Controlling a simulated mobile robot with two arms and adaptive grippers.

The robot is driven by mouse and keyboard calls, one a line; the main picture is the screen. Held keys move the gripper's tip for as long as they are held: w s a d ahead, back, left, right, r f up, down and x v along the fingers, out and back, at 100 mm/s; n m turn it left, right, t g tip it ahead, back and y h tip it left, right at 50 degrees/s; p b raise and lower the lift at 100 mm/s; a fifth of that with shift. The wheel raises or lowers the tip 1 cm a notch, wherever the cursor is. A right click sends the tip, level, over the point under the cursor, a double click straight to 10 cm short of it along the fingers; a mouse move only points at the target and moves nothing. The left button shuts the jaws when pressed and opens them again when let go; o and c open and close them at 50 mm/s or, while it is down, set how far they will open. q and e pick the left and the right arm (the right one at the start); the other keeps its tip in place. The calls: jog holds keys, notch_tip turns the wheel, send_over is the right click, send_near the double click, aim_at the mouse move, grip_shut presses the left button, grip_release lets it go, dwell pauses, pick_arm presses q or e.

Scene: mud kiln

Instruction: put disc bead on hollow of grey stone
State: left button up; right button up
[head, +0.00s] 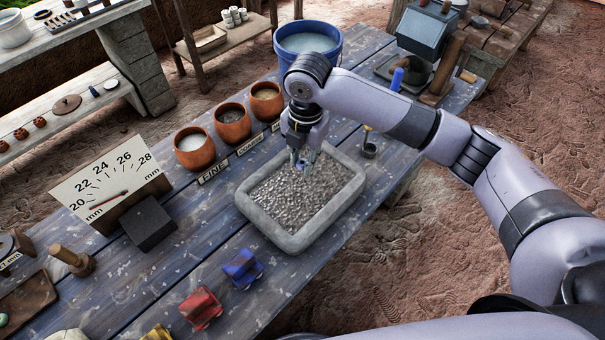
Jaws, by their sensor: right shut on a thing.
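My right gripper (304,161) reaches down over the far part of a grey stone-like tray (252,210) filled with grey grit (300,195). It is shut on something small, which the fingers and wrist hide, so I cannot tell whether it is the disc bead. Its fingertips are close to the grit; I cannot tell whether they touch it. I cannot make out the disc bead anywhere else. I cannot pick out a hollow in a grey stone with certainty; a dark grey block (148,223) lies left of the tray. My left gripper is not in view.
Three clay pots (194,148) and a blue bucket (308,45) stand behind the tray. A dial board (110,185) is at left. Blue (243,268) and red (201,307) objects lie in front.

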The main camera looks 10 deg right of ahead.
aim_at(302, 185)
notch_tip(302, 185, down, 7)
jog(key=shift+f+p, duration=0.15)
jog(key=shift+p, duration=0.2)
jog(key=o, duration=0.8)
jog(key=shift+f, duration=0.1)
jog(key=r, duration=0.6)
jog(key=r+b, duration=0.1)
jog(key=r, duration=0.5)
jog(key=shift+s+d+r, duration=0.2)
jog(key=shift+f, duration=0.15)
